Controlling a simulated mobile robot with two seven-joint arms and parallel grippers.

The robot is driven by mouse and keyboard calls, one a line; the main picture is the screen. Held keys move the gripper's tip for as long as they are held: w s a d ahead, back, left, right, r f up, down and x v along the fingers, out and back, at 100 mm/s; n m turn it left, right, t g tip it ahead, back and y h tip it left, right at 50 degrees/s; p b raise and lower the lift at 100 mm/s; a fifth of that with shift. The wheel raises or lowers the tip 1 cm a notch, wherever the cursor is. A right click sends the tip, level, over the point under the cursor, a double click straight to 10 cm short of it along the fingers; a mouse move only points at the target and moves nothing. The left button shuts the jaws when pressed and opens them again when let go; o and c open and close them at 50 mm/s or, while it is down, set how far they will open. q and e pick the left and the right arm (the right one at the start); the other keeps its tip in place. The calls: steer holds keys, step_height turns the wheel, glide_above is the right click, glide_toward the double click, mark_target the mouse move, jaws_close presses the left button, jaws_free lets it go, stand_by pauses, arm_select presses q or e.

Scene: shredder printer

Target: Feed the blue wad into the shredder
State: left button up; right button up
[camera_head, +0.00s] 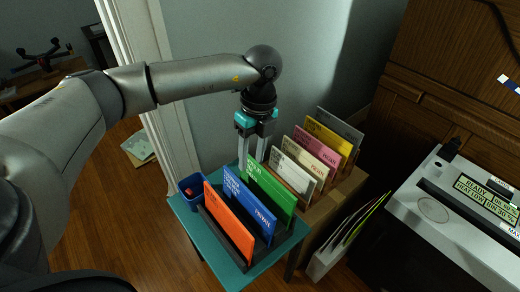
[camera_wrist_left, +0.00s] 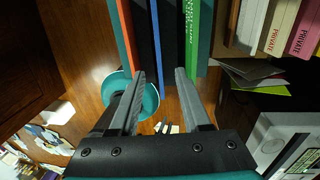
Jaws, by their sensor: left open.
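The blue wad (camera_head: 250,206) is a flat upright sheet marked "PRIVATE", standing in a dark rack between an orange one (camera_head: 228,222) and a green one (camera_head: 272,198). My left gripper (camera_head: 252,158) points down, open and empty, just behind the rack's far end. In the left wrist view, the blue wad (camera_wrist_left: 157,40) shows edge-on ahead of the gap between the fingers (camera_wrist_left: 158,72), apart from them. The shredder (camera_head: 455,225) is a pale grey machine at the right with a long dark slot and a lit display. My right gripper is not in view.
The rack stands on a small teal table (camera_head: 225,270) with a blue cup (camera_head: 190,188). Several other upright folders (camera_head: 315,155) stand on a brown box to the right. A white holder with papers (camera_head: 330,255) is between table and shredder. A wall is behind.

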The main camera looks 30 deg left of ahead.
arm_select(q)
steer(key=f+b, duration=0.1)
steer(key=f, duration=0.3)
steer(key=s+f+b, duration=0.1)
steer(key=f+b, duration=0.1)
steer(key=f, duration=0.2)
steer(key=s+f+b, duration=0.1)
steer(key=f+b, duration=0.1)
steer(key=f, duration=0.2)
steer(key=shift+a+f, duration=0.3)
steer(key=shift+s+a+f+b, duration=0.15)
steer(key=shift+f+b, duration=0.3)
steer(key=shift+f, duration=0.75)
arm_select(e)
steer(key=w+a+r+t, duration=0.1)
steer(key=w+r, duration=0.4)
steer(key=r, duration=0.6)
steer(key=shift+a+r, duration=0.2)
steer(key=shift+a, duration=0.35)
arm_select(q)
jaws_close()
steer(key=shift+r, duration=0.1)
